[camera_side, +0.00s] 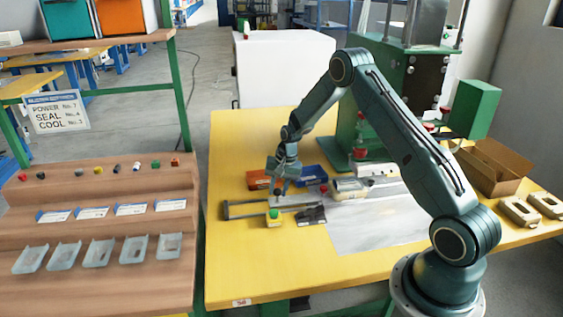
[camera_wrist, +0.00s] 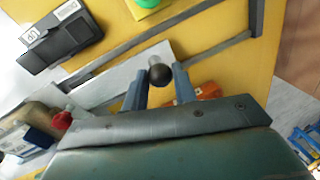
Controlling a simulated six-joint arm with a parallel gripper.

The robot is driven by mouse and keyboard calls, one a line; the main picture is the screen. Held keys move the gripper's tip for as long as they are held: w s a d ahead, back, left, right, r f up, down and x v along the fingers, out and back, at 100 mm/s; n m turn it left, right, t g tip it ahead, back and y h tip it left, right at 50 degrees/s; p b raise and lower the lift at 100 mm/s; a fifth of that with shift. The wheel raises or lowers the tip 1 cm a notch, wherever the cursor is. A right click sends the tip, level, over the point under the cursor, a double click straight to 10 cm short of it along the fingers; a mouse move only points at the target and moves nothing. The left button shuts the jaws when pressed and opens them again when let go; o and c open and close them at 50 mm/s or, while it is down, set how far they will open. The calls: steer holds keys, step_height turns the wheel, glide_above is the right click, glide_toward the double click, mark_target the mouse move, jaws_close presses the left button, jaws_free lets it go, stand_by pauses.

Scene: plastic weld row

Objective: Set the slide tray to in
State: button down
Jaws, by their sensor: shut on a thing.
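The slide tray (camera_side: 296,201) is a pale metal plate between dark rails on the yellow table. In the wrist view the tray's plate (camera_wrist: 118,78) lies between two slanting rails. The tray's black ball knob (camera_wrist: 160,73) stands at its end. My gripper (camera_side: 279,188) is low over the tray, pointing down. In the wrist view my gripper (camera_wrist: 159,82) has a blue-grey finger on each side of the knob and is shut on it. The knob is hidden in the side view.
A yellow box with a green button (camera_side: 274,217) and a black switch box (camera_side: 311,215) sit in front of the rails. Orange (camera_side: 259,180) and blue (camera_side: 311,175) bins stand behind. A green press (camera_side: 357,135) stands at the back. The table's front is clear.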

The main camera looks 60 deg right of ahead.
glide_above(316, 197)
stand_by(0.5)
steer(key=c, duration=1.1)
jaws_free()
steer(key=shift+a, duration=0.1)
steer(key=shift+r, duration=0.15)
steer(key=r, duration=0.4)
steer(key=s+d+r, duration=0.1)
steer(key=r, duration=0.4)
steer(key=s+r, duration=0.1)
steer(key=r, duration=0.3)
steer(key=shift+d+r, duration=0.15)
steer(key=shift+d, duration=0.1)
